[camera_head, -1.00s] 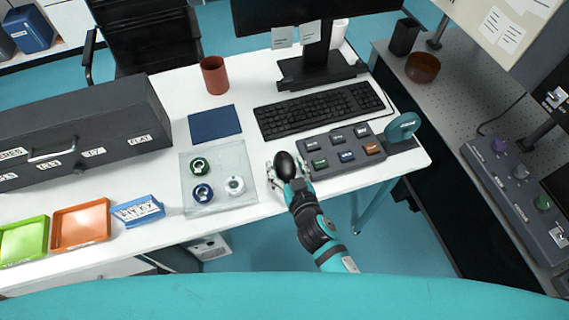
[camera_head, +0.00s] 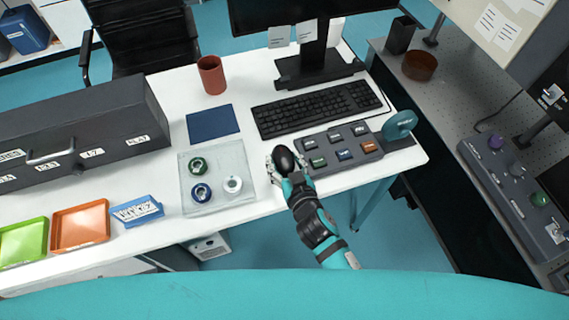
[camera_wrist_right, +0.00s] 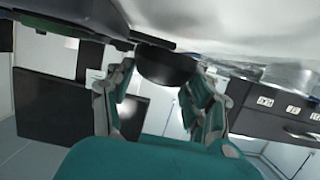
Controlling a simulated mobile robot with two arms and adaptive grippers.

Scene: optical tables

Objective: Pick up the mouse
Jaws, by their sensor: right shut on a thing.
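The black mouse (camera_head: 284,159) is between the fingers of my right gripper (camera_head: 283,165), at the front edge of the white table, left of the grey button panel. In the right wrist view the dark mouse (camera_wrist_right: 166,66) shows between the two fingers of the right gripper (camera_wrist_right: 160,88), close to the white surface. The right gripper is shut on the mouse. Whether the mouse is clear of the table is hard to tell. My left gripper is not in view.
The button panel (camera_head: 341,149) stands close on the right, the keyboard (camera_head: 317,108) behind. A clear tray (camera_head: 217,205) with several ring-shaped parts is left of the gripper. A blue mat (camera_head: 212,123) and a brown cup (camera_head: 211,75) are farther back.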

